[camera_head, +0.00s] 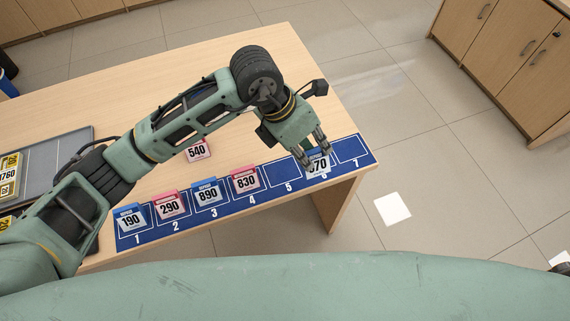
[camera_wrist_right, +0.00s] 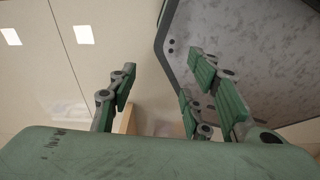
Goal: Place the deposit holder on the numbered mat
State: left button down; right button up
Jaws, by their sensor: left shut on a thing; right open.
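The blue numbered mat (camera_head: 273,203) lies along the table's front edge, with spaces 1 to 7 in a row. Spaces 5 and 7 look empty. Pink holder 540 (camera_head: 197,150) stands behind the mat, partly under my left arm. My right gripper (camera_wrist_right: 160,100) is open and empty.
A grey tray (camera_head: 62,155) with yellow-labelled holders, one reading 1760 (camera_head: 9,175), sits at the table's left. The wooden table (camera_head: 245,60) is mostly bare behind my left arm. Wooden cabinets (camera_head: 515,50) stand at the upper right, across the floor.

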pick_arm(q)
jog(key=w+a+f, duration=0.1)
jog(key=a+f, duration=0.1)
jog(key=w+a+f+p, duration=0.1)
jog(key=w+a+f, duration=0.1)
jog(key=a, duration=0.1)
jog(key=w+a+f+p, duration=0.1)
jog(key=a+f, duration=0.1)
jog(key=shift+w+a, duration=0.2)
jog(key=shift+a, duration=0.05)
notch_tip(320, 180, down, 2)
jog(key=shift+f+p, duration=0.25)
jog(key=shift+p, duration=0.2)
jog(key=shift+f, duration=0.5)
jog(key=c, duration=1.6)
grip_release()
jog(key=shift+c, duration=0.2)
pick_arm(e)
jog(key=r, duration=0.3)
jog(key=shift+s+d, duration=0.25)
jog(key=shift+d, duration=0.05)
